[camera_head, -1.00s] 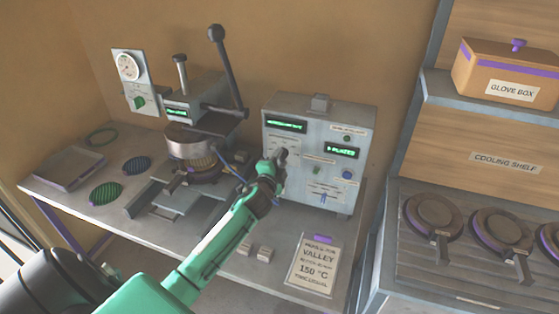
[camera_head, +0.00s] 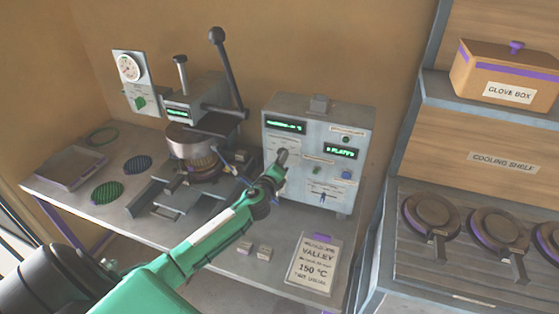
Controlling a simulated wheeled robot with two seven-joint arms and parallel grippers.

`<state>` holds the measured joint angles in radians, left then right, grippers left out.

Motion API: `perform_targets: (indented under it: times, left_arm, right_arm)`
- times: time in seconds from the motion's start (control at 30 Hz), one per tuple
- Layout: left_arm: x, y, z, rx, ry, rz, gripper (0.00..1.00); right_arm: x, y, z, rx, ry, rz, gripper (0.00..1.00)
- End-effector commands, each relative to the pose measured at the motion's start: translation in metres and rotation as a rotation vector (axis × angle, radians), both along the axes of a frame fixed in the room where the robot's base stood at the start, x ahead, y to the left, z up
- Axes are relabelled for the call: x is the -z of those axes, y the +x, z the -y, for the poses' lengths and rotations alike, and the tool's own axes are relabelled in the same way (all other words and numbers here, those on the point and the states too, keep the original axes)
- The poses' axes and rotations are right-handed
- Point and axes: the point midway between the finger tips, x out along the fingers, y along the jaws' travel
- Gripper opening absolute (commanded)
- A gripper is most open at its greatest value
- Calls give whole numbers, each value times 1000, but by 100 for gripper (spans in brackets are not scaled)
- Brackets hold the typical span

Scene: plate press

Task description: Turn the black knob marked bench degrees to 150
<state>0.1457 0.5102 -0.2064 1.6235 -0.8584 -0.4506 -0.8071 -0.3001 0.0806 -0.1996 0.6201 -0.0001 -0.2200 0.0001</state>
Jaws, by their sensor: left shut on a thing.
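The grey control box (camera_head: 335,125) stands at the back right of the bench, with two green-lit displays and small labels too small to read for certain. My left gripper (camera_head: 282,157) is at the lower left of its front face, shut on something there. The black knob is hidden behind the gripper, so its pointer and marking do not show. The upper left display (camera_head: 286,125) is lit, but its text is too blurred to read. My right gripper is not in view.
A press (camera_head: 196,140) with a tall lever stands left of the box. A card (camera_head: 314,262) reading "VALLEY" and "150 °C" lies at the bench front. Green and blue discs and a grey tray (camera_head: 65,167) are at left. A cooling shelf (camera_head: 470,235) with round plates is at right.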

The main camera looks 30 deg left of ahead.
Motion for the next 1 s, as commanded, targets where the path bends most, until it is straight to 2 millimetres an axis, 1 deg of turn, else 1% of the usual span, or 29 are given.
perform_targets:
  times: [0.1,0.33,0.9,0.93,1.0]
  left_arm:
    - [0,0,0,2,65,-17,14]
    - [1,0,0,1,148,-38,14]
    - [2,0,0,0,177,-45,14]
    - [2,0,0,0,176,-45,38]
    - [2,0,0,0,176,-45,52]
  right_arm:
    - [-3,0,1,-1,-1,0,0]
    - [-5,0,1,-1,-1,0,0]
    - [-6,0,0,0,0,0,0]
    - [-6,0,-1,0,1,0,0]
    - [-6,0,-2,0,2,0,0]
